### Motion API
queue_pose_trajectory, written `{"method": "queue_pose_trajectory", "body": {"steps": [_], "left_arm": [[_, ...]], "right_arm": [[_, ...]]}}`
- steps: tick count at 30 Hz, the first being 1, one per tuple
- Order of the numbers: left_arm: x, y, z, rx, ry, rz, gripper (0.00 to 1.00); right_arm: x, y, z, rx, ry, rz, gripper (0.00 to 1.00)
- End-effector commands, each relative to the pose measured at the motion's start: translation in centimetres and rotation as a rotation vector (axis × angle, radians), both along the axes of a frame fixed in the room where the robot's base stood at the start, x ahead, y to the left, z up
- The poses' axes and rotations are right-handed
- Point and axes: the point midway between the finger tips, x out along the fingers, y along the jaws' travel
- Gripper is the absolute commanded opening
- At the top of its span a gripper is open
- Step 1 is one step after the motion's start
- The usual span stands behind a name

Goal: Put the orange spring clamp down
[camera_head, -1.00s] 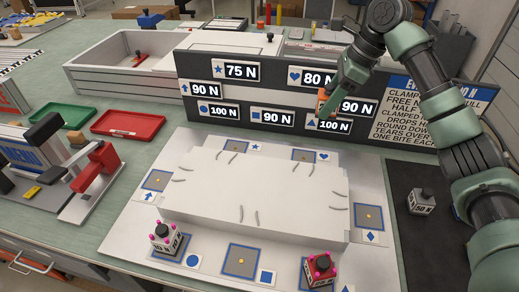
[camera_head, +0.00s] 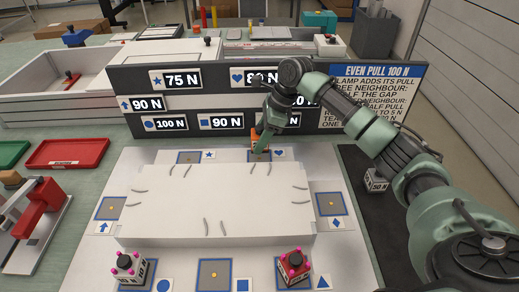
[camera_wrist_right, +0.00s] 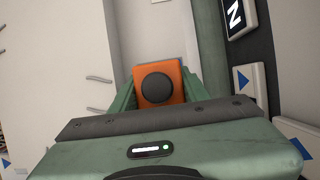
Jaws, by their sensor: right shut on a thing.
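My right gripper (camera_head: 262,143) is shut on the orange spring clamp (camera_head: 254,136), at the blue-bordered heart pad (camera_head: 266,157) on the far side of the white block. In the right wrist view, the clamp (camera_wrist_right: 175,73) shows as an orange body with a round black knob between my green fingers (camera_wrist_right: 157,92). My fingers partly hide the clamp in the head view. I cannot tell whether its base touches the pad. My left gripper is not in view.
The white block (camera_head: 215,195) fills the middle of the board. A white clamp (camera_head: 125,268) and a red clamp (camera_head: 292,263) stand along its near side. A grey clamp (camera_head: 376,180) stands on the dark mat at right. The sign panel (camera_head: 215,83) rises close behind.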

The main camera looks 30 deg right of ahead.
Motion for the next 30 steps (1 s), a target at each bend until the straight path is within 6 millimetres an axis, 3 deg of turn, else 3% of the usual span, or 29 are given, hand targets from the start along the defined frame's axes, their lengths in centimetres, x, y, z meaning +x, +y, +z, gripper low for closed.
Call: {"method": "queue_pose_trajectory", "body": {"steps": [11,21,22,24,30], "left_arm": [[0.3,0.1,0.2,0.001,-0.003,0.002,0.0],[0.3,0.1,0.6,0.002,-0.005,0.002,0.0],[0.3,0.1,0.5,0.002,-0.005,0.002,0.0],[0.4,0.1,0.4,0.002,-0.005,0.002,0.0],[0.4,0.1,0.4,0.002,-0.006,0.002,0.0]], "right_arm": [[0.0,0.0,-4.2,0.0,0.0,0.0,0.0],[0.0,0.1,-4.5,0.001,-0.001,0.001,0.0],[0.0,0.1,-4.7,0.0,0.0,0.001,0.48],[0.0,0.1,-4.7,0.0,-0.001,0.002,0.67],[0.0,0.0,-4.7,0.0,0.0,0.001,0.67]]}}
